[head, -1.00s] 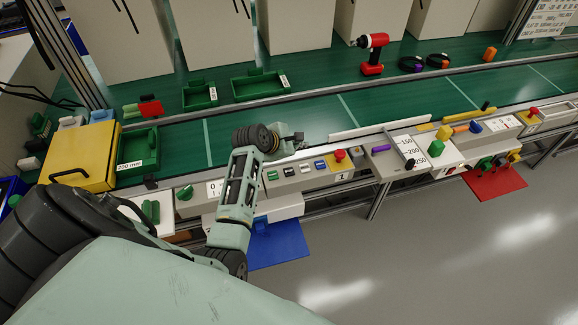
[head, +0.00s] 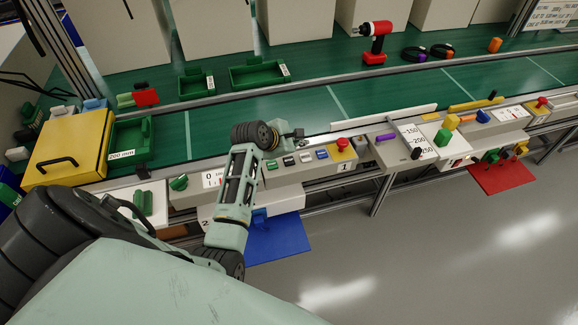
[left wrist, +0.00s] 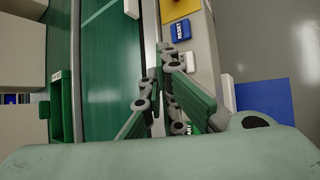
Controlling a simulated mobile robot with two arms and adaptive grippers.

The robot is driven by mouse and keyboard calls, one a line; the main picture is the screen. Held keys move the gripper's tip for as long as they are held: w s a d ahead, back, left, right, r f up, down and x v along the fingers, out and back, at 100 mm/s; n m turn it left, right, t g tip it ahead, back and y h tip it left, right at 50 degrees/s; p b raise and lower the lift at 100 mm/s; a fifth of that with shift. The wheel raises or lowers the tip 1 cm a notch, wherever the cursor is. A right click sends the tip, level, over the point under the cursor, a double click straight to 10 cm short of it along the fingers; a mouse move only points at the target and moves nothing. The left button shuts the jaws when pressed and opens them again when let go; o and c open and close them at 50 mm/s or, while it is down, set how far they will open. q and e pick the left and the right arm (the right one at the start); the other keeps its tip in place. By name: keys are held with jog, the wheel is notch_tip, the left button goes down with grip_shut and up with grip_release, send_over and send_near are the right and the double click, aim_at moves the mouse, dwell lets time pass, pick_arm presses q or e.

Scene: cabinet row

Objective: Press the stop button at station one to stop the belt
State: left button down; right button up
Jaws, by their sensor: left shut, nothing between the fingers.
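The stop button is a red mushroom button (head: 342,143) on a yellow base, at the right end of the grey control panel by the "1" plate (head: 344,167). My right gripper is out of view.
The panel also carries a green button (head: 271,165) and a blue button (head: 321,154). A low white rail (head: 383,117) stands along the belt edge. A blue board (head: 278,240) sits below.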

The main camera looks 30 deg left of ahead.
aim_at(294, 162)
pick_arm(q)
jog(key=shift+f+b, duration=0.55)
jog(key=shift+f, duration=0.35)
jog(key=shift+f+b, duration=0.3)
jog(key=shift+f, duration=0.8)
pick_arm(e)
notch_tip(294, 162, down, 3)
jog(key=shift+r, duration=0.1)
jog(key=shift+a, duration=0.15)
pick_arm(q)
jog(key=shift+f, duration=0.15)
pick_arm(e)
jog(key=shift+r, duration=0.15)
pick_arm(q)
jog(key=shift+f, duration=0.25)
